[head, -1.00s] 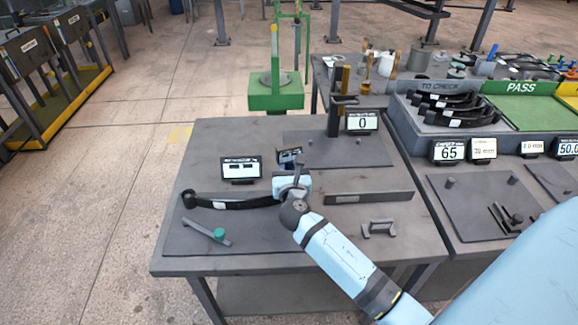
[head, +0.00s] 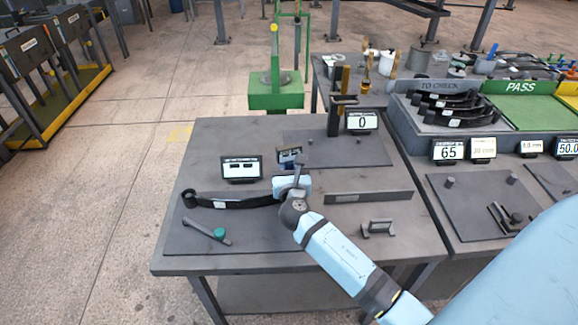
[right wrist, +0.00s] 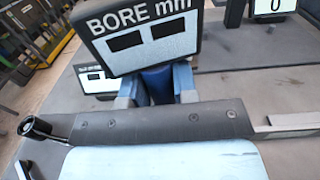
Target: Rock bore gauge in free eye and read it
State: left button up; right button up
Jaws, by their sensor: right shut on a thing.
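The bore gauge (right wrist: 140,38) has a dark head marked "BORE mm" with two dark, blank windows. My right gripper (right wrist: 157,92) is shut on the gauge below this head in the right wrist view. In the head view the gauge head (head: 289,156) stands tilted just above my right gripper (head: 291,183). A black curved leaf spring (head: 238,203) lies on the table, with one eye (head: 190,197) at its left end. Its right end is hidden behind my right gripper, so whether the gauge tip sits in an eye cannot be told. My left gripper is not in view.
A small display (head: 241,168) stands behind the spring, and one reading 0 (head: 361,121) stands farther back. A green-tipped bar (head: 208,231), a flat grey bar (head: 368,197) and a small grey bracket (head: 378,228) lie nearby. Racked springs (head: 455,108) are at right.

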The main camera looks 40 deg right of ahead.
jog(key=shift+f+b, duration=1.05)
jog(key=shift+f, duration=0.35)
dwell(0.8)
jog(key=shift+s+a+t+b, duration=0.1)
jog(key=shift+s+t+b, duration=0.2)
jog(key=shift+b, duration=1.1)
dwell(0.4)
jog(key=shift+w+p, duration=0.3)
jog(key=shift+p, duration=1.55)
dwell(0.7)
jog(key=shift+f, duration=0.25)
dwell(1.2)
